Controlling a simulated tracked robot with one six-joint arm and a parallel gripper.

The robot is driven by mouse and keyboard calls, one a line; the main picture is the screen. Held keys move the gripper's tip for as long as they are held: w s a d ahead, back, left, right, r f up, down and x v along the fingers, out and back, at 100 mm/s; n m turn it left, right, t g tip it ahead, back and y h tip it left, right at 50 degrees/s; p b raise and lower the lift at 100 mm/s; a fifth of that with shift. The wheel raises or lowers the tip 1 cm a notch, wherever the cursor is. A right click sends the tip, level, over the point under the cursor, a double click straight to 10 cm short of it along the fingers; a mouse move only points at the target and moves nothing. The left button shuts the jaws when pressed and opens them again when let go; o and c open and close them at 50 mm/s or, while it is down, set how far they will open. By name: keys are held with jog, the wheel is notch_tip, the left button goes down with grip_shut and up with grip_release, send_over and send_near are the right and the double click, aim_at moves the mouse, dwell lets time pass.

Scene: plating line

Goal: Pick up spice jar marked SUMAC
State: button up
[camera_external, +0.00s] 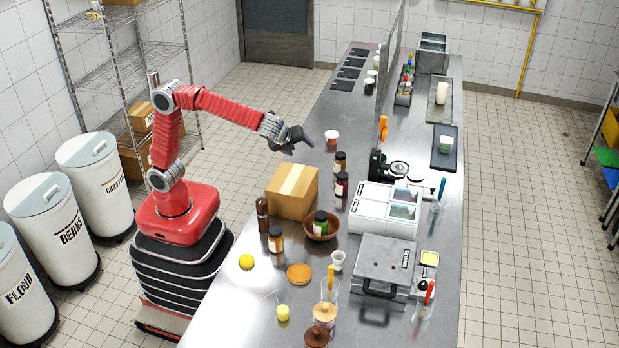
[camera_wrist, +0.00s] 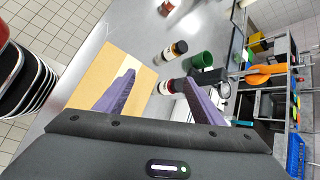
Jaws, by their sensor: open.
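Several spice jars stand on the steel counter, and no SUMAC label is readable. A dark-red jar with a black lid (camera_external: 341,185) stands right of the cardboard box. A brownish jar (camera_external: 340,161) stands just behind it. My gripper (camera_external: 304,140) is open and empty, above the counter's left edge, apart from the jars. The wrist view shows two labelled jars (camera_wrist: 174,50) (camera_wrist: 166,87) beyond my purple fingers; the nearer is beside the right fingertip.
A cardboard box (camera_external: 290,192) stands close left of the jars; its top fills the left middle of the wrist view (camera_wrist: 92,82). A dark bottle (camera_external: 262,214) stands by it. A white two-lidded unit (camera_external: 383,209) is to the right.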

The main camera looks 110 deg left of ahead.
jog(key=shift+w+a+f+m+y, duration=0.3)
jog(key=shift+w+f+m+y, duration=1.15)
jog(key=shift+w, duration=2.3)
jog(key=shift+w+a+f+m+y, duration=0.3)
jog(key=shift+w+f+m+y, duration=0.65)
jog(key=shift+w+m, duration=1.9)
jog(key=n, duration=0.2)
send_near(342, 181)
jog(key=a, duration=0.2)
jog(key=shift+w+f, duration=0.3)
jog(key=shift+f, duration=0.1)
jog(key=x, duration=0.8)
jog(key=shift+a+f, duration=0.1)
jog(key=shift+a, duration=0.25)
